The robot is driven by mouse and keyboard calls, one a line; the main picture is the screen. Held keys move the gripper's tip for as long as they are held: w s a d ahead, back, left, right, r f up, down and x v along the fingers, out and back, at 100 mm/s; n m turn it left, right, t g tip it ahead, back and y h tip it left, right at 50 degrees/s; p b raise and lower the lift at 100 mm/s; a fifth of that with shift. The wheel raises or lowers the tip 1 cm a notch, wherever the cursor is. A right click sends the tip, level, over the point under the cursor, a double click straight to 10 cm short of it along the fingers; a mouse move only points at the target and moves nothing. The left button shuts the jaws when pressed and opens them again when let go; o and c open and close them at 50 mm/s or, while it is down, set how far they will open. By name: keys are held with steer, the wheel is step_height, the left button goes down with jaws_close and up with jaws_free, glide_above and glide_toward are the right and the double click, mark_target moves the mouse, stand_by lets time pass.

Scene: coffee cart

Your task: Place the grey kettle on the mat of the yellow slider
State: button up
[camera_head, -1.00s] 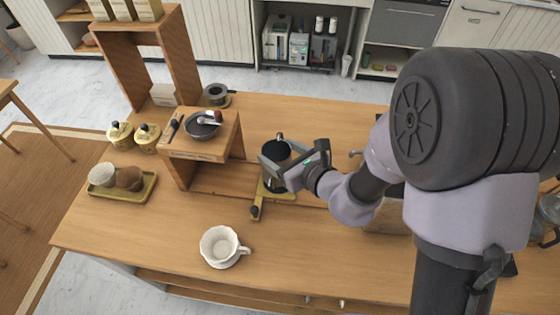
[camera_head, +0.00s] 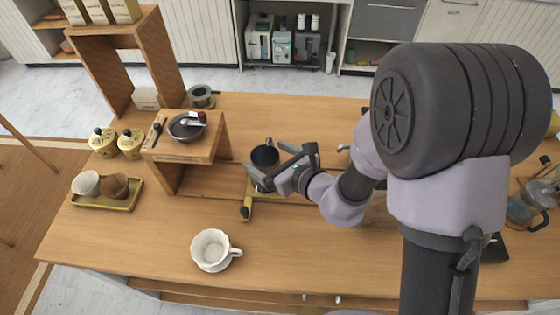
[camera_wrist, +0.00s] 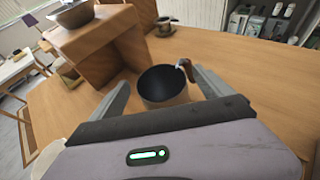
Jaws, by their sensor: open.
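The grey kettle (camera_head: 264,155) looks dark inside and stands upright on or over the yellow slider (camera_head: 247,201), beside the wooden stand. The slider's mat is mostly hidden under the kettle and my gripper, so the exact contact is hard to see. My gripper (camera_head: 272,163) is open, with its fingers around the kettle from the right. In the wrist view the kettle (camera_wrist: 163,88) sits between the two spread fingers, with gaps visible at the sides. Its brown handle is near the right finger.
A wooden stand (camera_head: 215,150) with a pan on top is close left of the kettle. A white cup (camera_head: 211,250) stands at the front. A tray (camera_head: 128,201) with two cups and yellow canisters (camera_head: 131,143) are at left.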

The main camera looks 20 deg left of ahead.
steer(key=p+v, duration=1.1)
steer(key=p, duration=0.2)
steer(key=s+r+n+g+y, duration=0.1)
steer(key=s+r+n+g, duration=0.4)
steer(key=r, duration=0.4)
steer(key=s+r+n+g, duration=0.2)
steer(key=s+r+n, duration=0.2)
steer(key=r+n, duration=0.4)
steer(key=d+r+n+t+h, duration=0.3)
steer(key=d+r+h, duration=0.1)
steer(key=d, duration=0.6)
steer(key=s+d+r+n+t+h, duration=0.1)
steer(key=d+r+n+t+h, duration=0.2)
steer(key=d+h, duration=0.4)
steer(key=d+r, duration=0.1)
steer(key=d, duration=0.3)
steer(key=shift+s+d+t+b, duration=0.2)
steer(key=shift+s+t+b, duration=0.1)
steer(key=shift+s+t, duration=0.1)
